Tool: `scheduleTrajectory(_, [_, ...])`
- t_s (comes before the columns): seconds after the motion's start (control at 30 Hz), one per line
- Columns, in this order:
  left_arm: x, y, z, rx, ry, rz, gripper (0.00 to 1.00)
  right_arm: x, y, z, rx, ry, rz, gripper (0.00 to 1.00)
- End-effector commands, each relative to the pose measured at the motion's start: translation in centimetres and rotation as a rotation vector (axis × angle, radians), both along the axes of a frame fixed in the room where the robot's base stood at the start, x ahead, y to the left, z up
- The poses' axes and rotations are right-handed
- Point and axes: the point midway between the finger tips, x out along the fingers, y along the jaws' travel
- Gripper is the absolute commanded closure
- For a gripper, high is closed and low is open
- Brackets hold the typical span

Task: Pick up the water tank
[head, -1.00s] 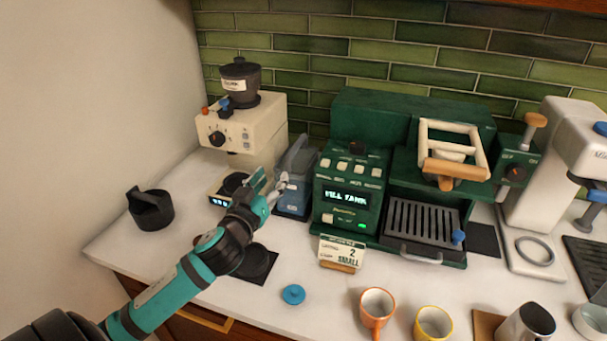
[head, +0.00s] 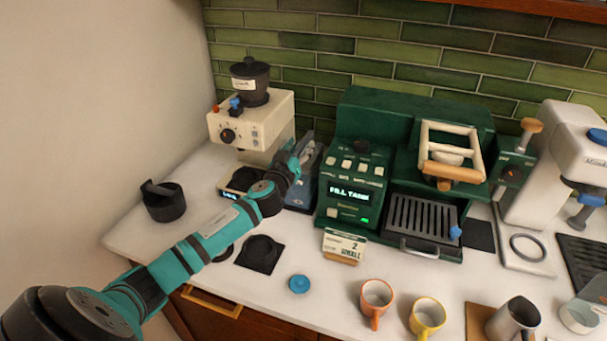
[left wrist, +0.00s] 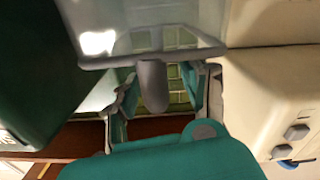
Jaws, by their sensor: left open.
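The water tank (head: 301,196) is a blue-grey, see-through container standing against the left side of the green coffee machine (head: 345,205). My left gripper (head: 304,154) is at the upper part of the tank and partly hides it. In the left wrist view the tank (left wrist: 150,40) fills the top of the picture, and its grey handle (left wrist: 152,88) juts between the two fingers. The left gripper (left wrist: 162,95) is open there, with one finger on each side of the handle and visible gaps. My right gripper is in neither view.
The cream grinder (head: 250,125) stands close on the left of the tank. A black knock container (head: 163,203), a blue lid (head: 299,284), a sign (head: 343,246) and two cups (head: 376,302) are on the counter.

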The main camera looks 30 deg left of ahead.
Motion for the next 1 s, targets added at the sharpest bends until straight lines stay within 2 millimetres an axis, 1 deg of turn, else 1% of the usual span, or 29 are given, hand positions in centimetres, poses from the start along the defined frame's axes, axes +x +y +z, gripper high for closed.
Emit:
scheduleTrajectory(0.03, [0.8,0.1,0.4,-0.001,0.0,0.001,0.56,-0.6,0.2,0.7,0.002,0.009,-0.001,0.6])
scheduleTrajectory(0.1, [1.6,0.3,0.2,-0.001,-0.001,0.001,0.56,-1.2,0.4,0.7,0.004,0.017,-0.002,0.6])
scheduleTrajectory(0.2, [2.4,0.5,0.1,0.0,-0.001,0.001,0.56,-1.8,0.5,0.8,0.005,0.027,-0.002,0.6])
scheduleTrajectory(0.47, [2.7,0.5,0.0,-0.001,0.0,0.0,0.56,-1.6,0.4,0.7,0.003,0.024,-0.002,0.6])
scheduleTrajectory(0.5, [2.7,0.5,0.0,-0.001,0.0,0.0,0.57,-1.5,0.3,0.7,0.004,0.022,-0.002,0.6])
scheduleTrajectory(0.83, [2.6,0.5,0.0,0.0,0.0,0.0,1.0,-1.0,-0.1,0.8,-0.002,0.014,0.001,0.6])
scheduleTrajectory(1.0, [2.6,0.6,0.0,0.0,0.0,0.001,1.0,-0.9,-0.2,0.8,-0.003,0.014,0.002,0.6])
